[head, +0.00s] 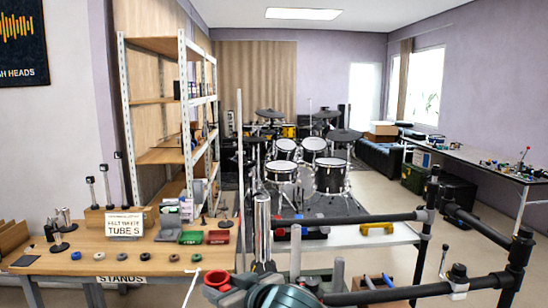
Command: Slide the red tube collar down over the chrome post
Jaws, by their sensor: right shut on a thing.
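The chrome post (262,228) stands upright near the bottom middle, at the right end of the wooden table, with a dark foot at its lower end. The red tube collar (217,279) is at the bottom edge, left of and lower in the picture than the post, apart from it. My right gripper (229,288) is shut on the collar; the bulk of my wrist hides part of the fingers. My left gripper is not in view.
A black rail frame (420,290) fills the right foreground. The wooden table (110,262) carries a sign reading tubes (124,225), small rings, a green tray (190,238) and a red tray (218,237). A tall pale pole (240,170) rises just left of the post.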

